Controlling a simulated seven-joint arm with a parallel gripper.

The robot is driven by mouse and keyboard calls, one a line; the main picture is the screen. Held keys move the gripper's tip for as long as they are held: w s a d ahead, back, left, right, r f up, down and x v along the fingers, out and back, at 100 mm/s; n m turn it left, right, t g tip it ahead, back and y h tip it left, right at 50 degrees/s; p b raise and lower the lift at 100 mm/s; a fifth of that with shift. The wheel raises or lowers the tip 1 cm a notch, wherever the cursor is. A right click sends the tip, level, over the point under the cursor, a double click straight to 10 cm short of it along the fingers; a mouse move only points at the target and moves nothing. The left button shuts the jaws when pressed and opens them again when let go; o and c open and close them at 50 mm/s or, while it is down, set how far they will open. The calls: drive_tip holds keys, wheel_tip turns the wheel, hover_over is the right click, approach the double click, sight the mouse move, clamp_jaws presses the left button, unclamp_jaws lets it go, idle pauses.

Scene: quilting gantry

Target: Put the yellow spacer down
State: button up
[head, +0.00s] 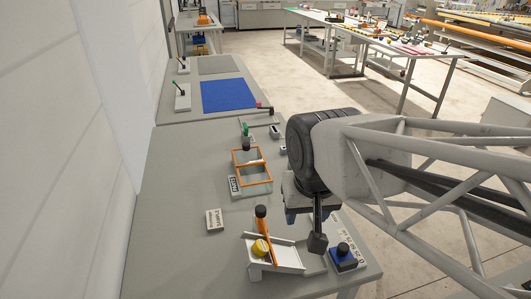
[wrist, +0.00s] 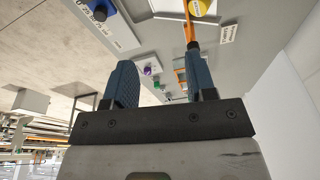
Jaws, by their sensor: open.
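The yellow spacer (head: 261,248), a short round piece, sits at the white angled chute (head: 288,260) near the front of the bench, beside an orange lever (head: 262,225) with a black knob. In the wrist view the spacer (wrist: 200,7) is at the top edge, partly cut off, with dark marks on its face. My gripper (head: 312,214) is above the bench, to the right of the spacer and apart from it. The wrist view shows its two blue-grey fingers (wrist: 163,85) spread, with nothing held between them. In the head view my wrist hides part of the fingers.
A blue block with a black knob (head: 343,257) stands right of the chute. An orange-framed fixture (head: 252,170) lies farther back, with a small label card (head: 214,220) nearer. Bare grey bench (head: 170,245) lies left. A blue mat (head: 228,95) is on the far bench.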

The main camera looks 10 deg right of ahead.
drive_tip(key=shift+s+d+r+n, duration=0.1)
drive_tip(key=shift+s+d+n, duration=0.35)
drive_tip(key=shift+s+n, duration=0.2)
idle(1.8)
